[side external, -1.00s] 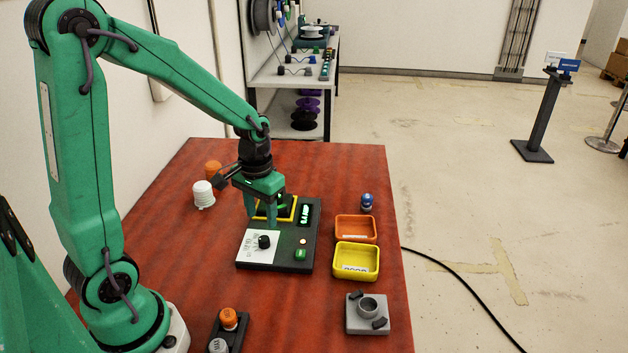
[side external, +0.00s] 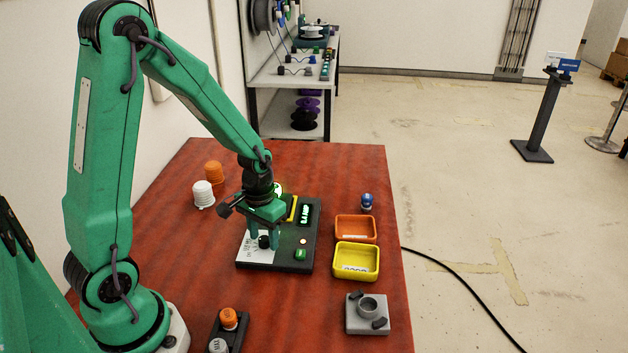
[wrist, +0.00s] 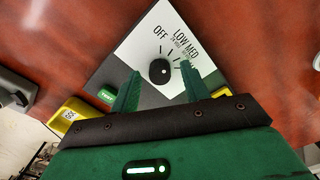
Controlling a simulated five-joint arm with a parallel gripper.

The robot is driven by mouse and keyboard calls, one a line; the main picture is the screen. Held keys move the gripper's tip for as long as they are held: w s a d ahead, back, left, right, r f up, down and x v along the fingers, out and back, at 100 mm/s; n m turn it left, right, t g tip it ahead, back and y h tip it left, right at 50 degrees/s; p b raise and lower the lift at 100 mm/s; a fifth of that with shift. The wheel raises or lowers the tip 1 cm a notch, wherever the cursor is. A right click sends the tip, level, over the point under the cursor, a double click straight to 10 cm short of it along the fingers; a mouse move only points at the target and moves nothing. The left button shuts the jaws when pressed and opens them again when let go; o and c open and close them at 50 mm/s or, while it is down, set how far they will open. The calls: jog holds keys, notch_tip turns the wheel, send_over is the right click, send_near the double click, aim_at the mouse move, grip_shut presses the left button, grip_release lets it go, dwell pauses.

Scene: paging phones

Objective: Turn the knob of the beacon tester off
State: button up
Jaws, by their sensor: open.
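The beacon tester (side external: 285,263) is a dark box on the red table, with a white dial plate (side external: 246,251), a lit display (side external: 305,213) and a green button (side external: 300,254). Its black knob (side external: 264,243) shows more clearly in the wrist view (wrist: 160,72), with OFF printed to its left and LOW and MED to its right. A small white dot is on the knob; I cannot tell which label it points to. My gripper (side external: 264,238) is open over the dial plate, its green fingers on either side of the knob. I cannot tell whether they touch it.
An orange bin (side external: 355,228) and a yellow bin (side external: 356,262) stand right of the tester. A grey fixture (side external: 367,314) is in front of them. White (side external: 203,194) and orange (side external: 214,172) beacons stand behind left. A blue beacon (side external: 367,201) stands behind the bins.

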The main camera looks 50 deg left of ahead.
jog(key=shift+c, duration=0.5)
jog(key=c, duration=0.9)
jog(key=shift+n, duration=3)
jog(key=o, duration=1)
